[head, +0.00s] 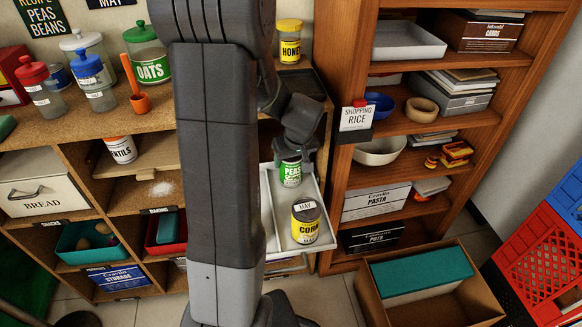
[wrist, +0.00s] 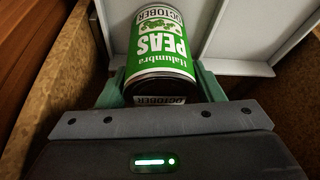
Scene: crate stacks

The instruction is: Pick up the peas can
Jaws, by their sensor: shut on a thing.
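The green and white peas can (head: 291,173) is in the white tray (head: 268,226), near its back end, in the head view. Its label reads PEAS and OCTOBER in the wrist view (wrist: 162,45). My gripper (head: 291,155) reaches down over the can from above and is shut on it. In the wrist view, the green fingers of my gripper (wrist: 160,88) sit on either side of the can. I cannot tell whether the can touches the tray floor.
A yellow corn can (head: 305,228) with a MAY label on its lid stands in the tray, in front of the peas can. A wooden bookcase (head: 334,130) stands close on the right. A cardboard box (head: 450,307) is on the floor at front right.

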